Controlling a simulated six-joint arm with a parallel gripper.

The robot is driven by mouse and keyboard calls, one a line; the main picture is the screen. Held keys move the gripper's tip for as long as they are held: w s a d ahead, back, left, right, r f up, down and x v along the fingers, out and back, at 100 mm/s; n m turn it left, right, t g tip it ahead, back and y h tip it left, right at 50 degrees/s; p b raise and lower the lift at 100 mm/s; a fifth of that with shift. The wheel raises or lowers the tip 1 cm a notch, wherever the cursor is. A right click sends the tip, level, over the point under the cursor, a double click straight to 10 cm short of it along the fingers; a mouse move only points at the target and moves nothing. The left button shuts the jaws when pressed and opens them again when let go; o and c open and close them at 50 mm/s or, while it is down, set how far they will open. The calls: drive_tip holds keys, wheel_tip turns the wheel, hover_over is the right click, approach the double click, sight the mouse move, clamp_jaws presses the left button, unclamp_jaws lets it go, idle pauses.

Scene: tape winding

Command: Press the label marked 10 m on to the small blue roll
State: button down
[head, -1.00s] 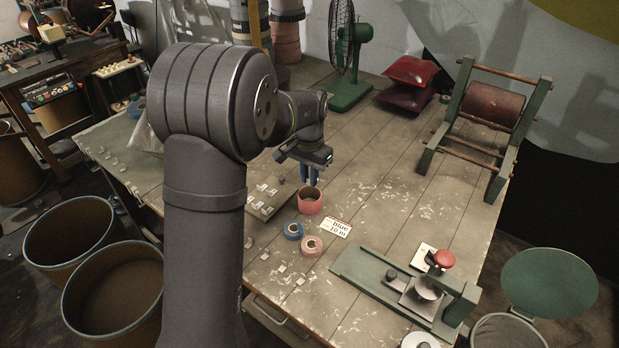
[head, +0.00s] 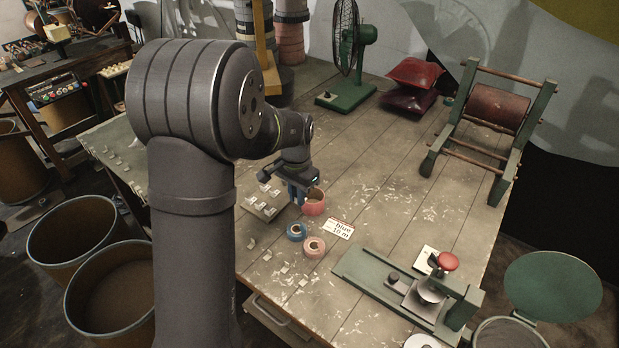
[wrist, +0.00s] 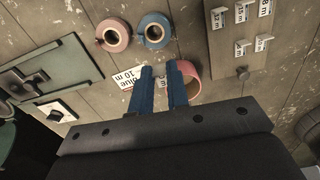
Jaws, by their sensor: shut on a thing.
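The small blue roll (head: 288,233) stands on the bench, and in the wrist view it is the blue ring (wrist: 143,36) beyond my fingers. My gripper (head: 298,200) is beside the larger pink roll (head: 314,208) and behind the blue roll, apart from the blue roll. In the wrist view its two blue fingers (wrist: 162,74) are shut on a small white label (wrist: 160,82). Only part of the label's print shows between the fingers, so I cannot read its marking. A card (head: 340,229) reading "blue 10 m" lies right of the rolls.
A small pink roll (head: 314,247) sits close to the blue one. A plate with several white labels (head: 262,207) is left of my gripper. Loose white tabs lie in front. A green press (head: 405,290) stands at the front right. The bench's right middle is clear.

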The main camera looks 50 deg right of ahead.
sight(291, 231)
drive_tip(key=shift+w+a+f, duration=0.1)
drive_tip(key=shift+a+f, duration=0.35)
drive_tip(key=shift+f, duration=0.95)
drive_tip(key=shift+a+f, duration=0.5)
drive_tip(key=shift+f, duration=0.9)
drive_tip(key=shift+w+a+f, duration=0.1)
drive_tip(key=shift+a+f, duration=0.35)
drive_tip(key=shift+f, duration=0.95)
drive_tip(key=shift+s+f, duration=0.1)
drive_tip(key=shift+f, duration=0.3)
drive_tip(key=c, duration=1.3)
unclamp_jaws()
drive_tip(key=shift+o, duration=0.3)
drive_tip(key=o, duration=0.3)
drive_tip(key=shift+o, duration=0.2)
drive_tip(key=shift+r, duration=0.15)
drive_tip(key=shift+r, duration=2.95)
